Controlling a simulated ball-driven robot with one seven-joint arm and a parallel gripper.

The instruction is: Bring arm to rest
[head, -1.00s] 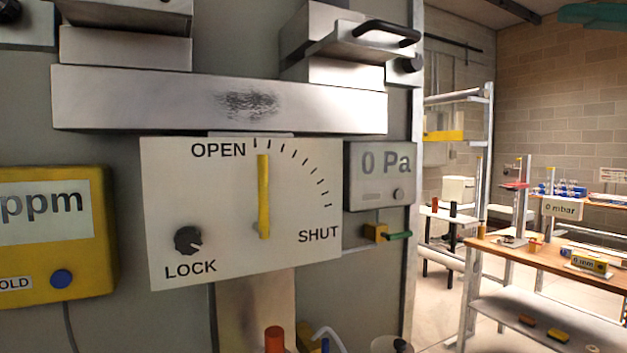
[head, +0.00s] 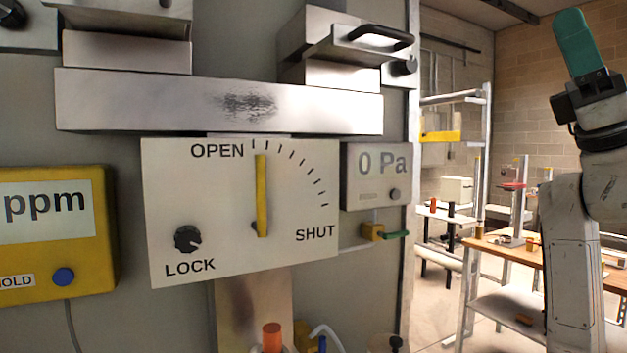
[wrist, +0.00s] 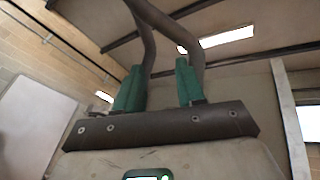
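My arm stands at the right side of the head view, raised, with my gripper (head: 573,42) at its top pointing up. Its green finger shows there from the side. In the wrist view my gripper (wrist: 158,85) has its two green fingers apart, with no object seen held between them. Dark curved bars show behind the fingers, in front of the ceiling. The white panel (head: 215,220) marked OPEN, SHUT and LOCK has a yellow lever (head: 262,195) standing upright near the OPEN end. My gripper is well to the right of it, apart from the panel.
A grey 0 Pa gauge (head: 365,172) and a yellow ppm meter (head: 60,255) flank the panel. A metal ledge (head: 220,100) and a black handle (head: 375,32) are above. A wooden-topped bench (head: 500,248) is behind my arm. Open floor lies between wall and bench.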

